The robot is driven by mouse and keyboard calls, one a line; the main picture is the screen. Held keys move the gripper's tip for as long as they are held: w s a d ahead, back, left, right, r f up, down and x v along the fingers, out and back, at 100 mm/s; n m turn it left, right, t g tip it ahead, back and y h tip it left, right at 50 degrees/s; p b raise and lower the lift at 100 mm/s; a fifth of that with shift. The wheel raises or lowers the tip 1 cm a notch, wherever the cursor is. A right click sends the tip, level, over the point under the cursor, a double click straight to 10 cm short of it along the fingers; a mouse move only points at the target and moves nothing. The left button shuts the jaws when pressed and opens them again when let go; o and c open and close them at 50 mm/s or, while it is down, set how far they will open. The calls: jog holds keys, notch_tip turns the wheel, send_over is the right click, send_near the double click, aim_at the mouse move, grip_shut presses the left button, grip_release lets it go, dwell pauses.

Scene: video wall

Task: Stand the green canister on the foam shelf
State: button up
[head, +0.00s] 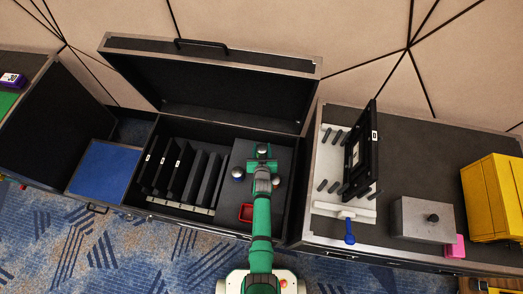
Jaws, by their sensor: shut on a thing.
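The foam shelf (229,204) is the dark grey block filling the right part of the open case. My gripper (262,157) is over the far part of this foam, at the end of my green arm. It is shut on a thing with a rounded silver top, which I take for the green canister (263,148). Its body is mostly hidden by my gripper, and I cannot tell whether its base touches the foam. A blue canister (238,175) with a silver top is left of my wrist. Another silver-topped item (277,181) is to the right.
Several upright dark panels (174,170) fill the case's left part. The raised lid (210,82) stands behind. On the right bench are a framed black panel (360,150), a grey box (423,219) and a yellow case (495,198).

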jog(key=shift+w+a+f, duration=0.1)
jog(key=shift+w+f, duration=0.25)
jog(key=shift+w, duration=0.05)
jog(key=shift+w+f, duration=0.1)
jog(key=shift+f, duration=1.6)
jog(key=shift+f, duration=0.15)
jog(key=o, duration=1.1)
jog(key=shift+o, duration=0.2)
